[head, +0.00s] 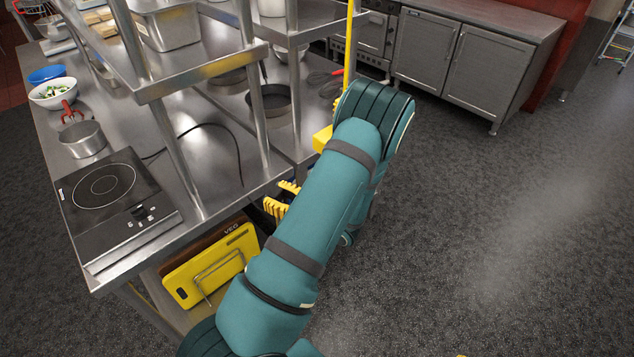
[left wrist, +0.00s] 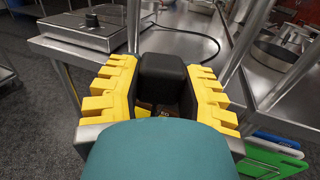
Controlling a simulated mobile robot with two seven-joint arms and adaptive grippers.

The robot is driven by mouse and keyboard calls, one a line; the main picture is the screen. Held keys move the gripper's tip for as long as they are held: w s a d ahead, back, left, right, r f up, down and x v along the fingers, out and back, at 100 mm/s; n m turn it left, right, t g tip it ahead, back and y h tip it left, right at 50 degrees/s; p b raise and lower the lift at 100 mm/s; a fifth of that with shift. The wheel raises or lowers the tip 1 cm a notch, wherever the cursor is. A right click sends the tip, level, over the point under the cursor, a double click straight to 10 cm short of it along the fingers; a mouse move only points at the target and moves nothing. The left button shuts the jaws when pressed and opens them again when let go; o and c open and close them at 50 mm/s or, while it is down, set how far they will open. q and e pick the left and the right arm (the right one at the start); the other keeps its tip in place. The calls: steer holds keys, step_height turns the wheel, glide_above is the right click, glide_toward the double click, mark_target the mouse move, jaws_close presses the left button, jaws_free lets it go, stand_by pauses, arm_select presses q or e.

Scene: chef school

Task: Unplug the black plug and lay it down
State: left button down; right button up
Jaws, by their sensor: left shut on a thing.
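My left gripper (head: 282,200) is beside the steel table's right edge in the head view, partly hidden by my own arm. In the left wrist view its yellow fingers (left wrist: 163,95) are closed on either side of a black block, the black plug (left wrist: 163,70). The plug does not show in the head view. A black cable (head: 238,150) runs from the induction hob (head: 105,190) across the table and over its inner side. The cable's link to the plug cannot be made out.
A yellow upright (head: 350,45) with a yellow box (head: 322,138) stands behind my arm. Steel shelf posts (head: 180,160) rise close to the gripper. A yellow cutting board (head: 210,268) is racked under the table. Open floor (head: 500,200) lies to the right.

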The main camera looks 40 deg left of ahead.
mark_target(218, 201)
arm_select(q)
steer(key=s+a+f+n+g+h+b, duration=0.1)
steer(key=s+a+f, duration=0.1)
steer(key=s, duration=0.2)
steer(key=s+a+f+n+g, duration=0.1)
steer(key=s+a+f, duration=0.1)
steer(key=s+a, duration=0.15)
steer(key=shift+w+a+f+b, duration=0.1)
steer(key=shift+a+f+b, duration=1)
steer(key=shift+a, duration=1.4)
steer(key=shift+w+a+f+b, duration=0.1)
steer(key=shift+a+f+b, duration=0.95)
steer(key=shift+a, duration=1.45)
steer(key=shift+w+a+f+b, duration=0.1)
steer(key=shift+a+f+b, duration=0.95)
steer(key=shift+a, duration=1.45)
steer(key=shift+r, duration=0.2)
steer(key=c, duration=0.6)
jaws_free()
steer(key=shift+o, duration=0.3)
